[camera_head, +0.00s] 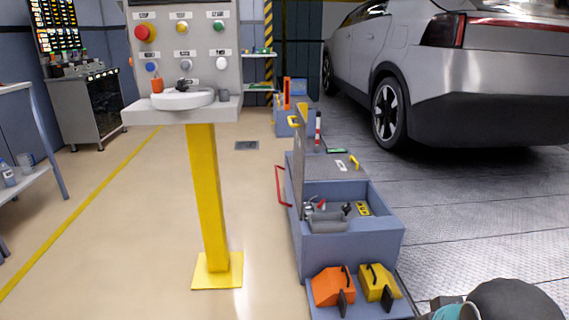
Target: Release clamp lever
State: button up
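I cannot pick out a clamp lever for certain. A small dark fitting (182,85) sits on a round white disc (183,99) on the shelf of the button panel, but it is too small to tell its shape. The blue-grey cart (345,247) right of the middle has a red bar handle (282,186) on its left side. Small tools, some with red parts, lie in its open tray and are hard to make out. Part of my arm shows at the bottom right corner. My gripper is not in view.
A button panel (188,50) stands on a yellow post (208,190). An orange case (333,287) and a yellow case (376,284) sit at the cart's near end. A silver car (400,70) stands at the right. The beige floor (120,230) left of the post is clear.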

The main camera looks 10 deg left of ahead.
aim_at(321, 205)
jog(key=u, duration=0.45)
jog(key=i, duration=1)
jog(key=k, duration=1.65)
jog(key=z, duration=1.3)
jog(key=i, duration=2.7)
jog(key=u, duration=0.05)
